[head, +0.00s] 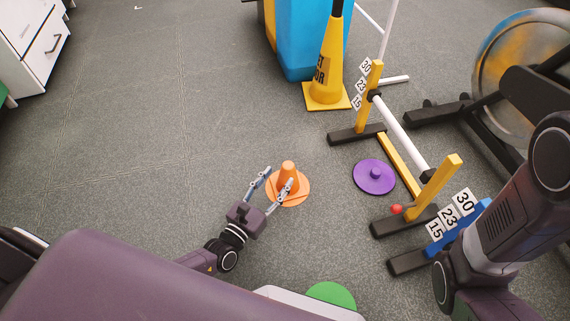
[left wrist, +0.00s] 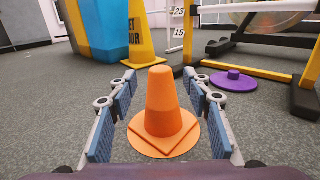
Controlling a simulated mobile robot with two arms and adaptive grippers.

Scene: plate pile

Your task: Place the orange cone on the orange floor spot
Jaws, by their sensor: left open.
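The orange cone (head: 288,172) stands upright on the round orange floor spot (head: 302,199), with its square base inside the spot's edge. In the left wrist view the cone (left wrist: 162,100) is in the middle, and the spot (left wrist: 189,144) shows around its base. My left gripper (head: 272,182) is open, with one finger on each side of the cone; in the left wrist view both fingers (left wrist: 162,88) appear apart from it. My right arm is at the right of the head view, but its gripper is out of view.
A purple disc (head: 374,177) with a knob lies to the right. Yellow-posted hurdles (head: 400,165) stand beyond it, with a red ball (head: 396,209) by one foot. A tall yellow cone (head: 327,75) stands behind, by a blue bin (head: 295,50). A green disc (head: 331,294) is nearby. The left floor is clear.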

